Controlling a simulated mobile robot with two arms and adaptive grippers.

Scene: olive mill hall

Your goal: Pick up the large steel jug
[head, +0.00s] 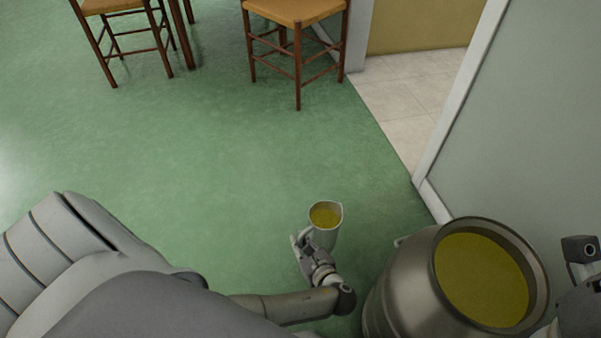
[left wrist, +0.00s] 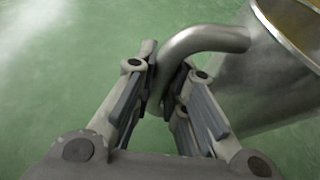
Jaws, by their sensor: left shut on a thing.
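The steel jug (head: 329,238) is held in the air in front of me, roughly upright, left of a big steel drum. Yellow-green oil shows inside it. My left gripper (head: 302,241) is shut on its handle. In the left wrist view the bent tubular handle (left wrist: 207,40) runs between the fingers of my left gripper (left wrist: 166,88), and the jug's body (left wrist: 262,85) is at the right. The lower part of the jug is partly hidden by the gripper in the head view.
The open steel drum (head: 398,290), full of yellow-green oil, stands close to the right of the jug. A pale wall panel (head: 515,120) is behind the drum. Wooden stools (head: 298,50) stand far back on the green floor (head: 190,140). The floor between is clear.

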